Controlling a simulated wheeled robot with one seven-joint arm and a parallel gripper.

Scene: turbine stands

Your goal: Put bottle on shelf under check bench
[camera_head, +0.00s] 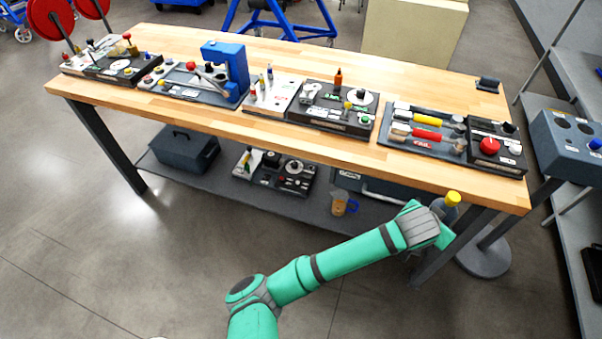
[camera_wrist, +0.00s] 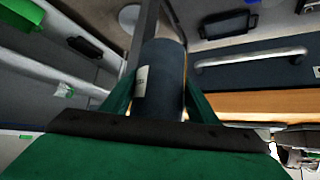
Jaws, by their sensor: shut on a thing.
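The bottle (camera_head: 450,203) has a yellow cap and a grey body, and is at the end of my green arm in the head view. In the wrist view, the dark bottle body (camera_wrist: 162,75) with a white label stands between the two green fingers. My gripper (camera_wrist: 155,95) is shut on it. In the head view the bottle is near the right front leg of the wooden-topped check bench (camera_head: 300,55), and the arm hides its lower part. The grey lower shelf (camera_head: 255,200) runs under the bench top.
On the shelf are a dark toolbox (camera_head: 184,150), a tray of parts (camera_head: 290,175), a jug with a blue handle (camera_head: 341,204) and a dark case (camera_head: 385,185). A bench leg (camera_head: 452,247) stands close to my gripper. Shelf space between tray and jug looks partly clear.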

